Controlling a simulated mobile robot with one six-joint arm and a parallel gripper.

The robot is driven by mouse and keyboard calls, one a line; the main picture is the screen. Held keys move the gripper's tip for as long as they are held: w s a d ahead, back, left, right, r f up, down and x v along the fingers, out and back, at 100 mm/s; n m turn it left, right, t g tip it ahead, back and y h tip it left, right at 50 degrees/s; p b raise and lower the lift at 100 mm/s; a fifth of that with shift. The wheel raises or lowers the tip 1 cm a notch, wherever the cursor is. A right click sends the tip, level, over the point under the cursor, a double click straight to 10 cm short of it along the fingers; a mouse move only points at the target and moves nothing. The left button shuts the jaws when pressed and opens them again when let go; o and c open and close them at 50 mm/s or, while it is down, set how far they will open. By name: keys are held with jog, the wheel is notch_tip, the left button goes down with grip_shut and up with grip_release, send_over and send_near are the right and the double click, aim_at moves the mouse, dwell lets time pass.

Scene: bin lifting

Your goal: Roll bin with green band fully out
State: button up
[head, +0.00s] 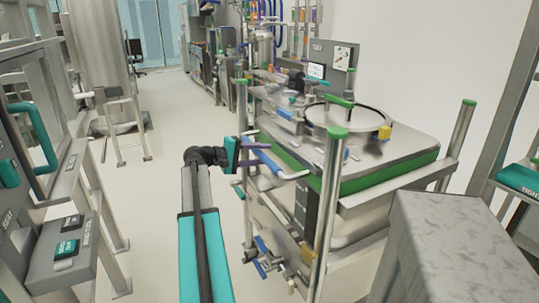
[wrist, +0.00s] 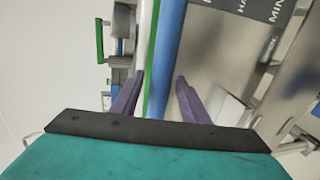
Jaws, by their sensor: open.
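The bin with the green band (head: 390,176) is a steel box-shaped unit at the centre right of the head view. It has a round lid on top and green-capped posts at its corners. A blue bar handle (head: 275,162) sticks out from its left side. My gripper (head: 254,148) is at this handle, with its teal body to the left. In the wrist view my gripper's purple fingers (wrist: 160,76) are apart, with a blue bar (wrist: 168,60) and green and white strips running between them. I cannot tell whether either finger touches the bar.
A grey box-like block (head: 455,250) stands at the front right, close to the bin. A steel bench with a teal-labelled box (head: 70,245) lines the left. The pale floor (head: 170,120) between them is open toward the back. More equipment with blue hoses stands behind the bin.

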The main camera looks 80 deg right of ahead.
jog(key=shift+x, duration=1.8)
grip_shut()
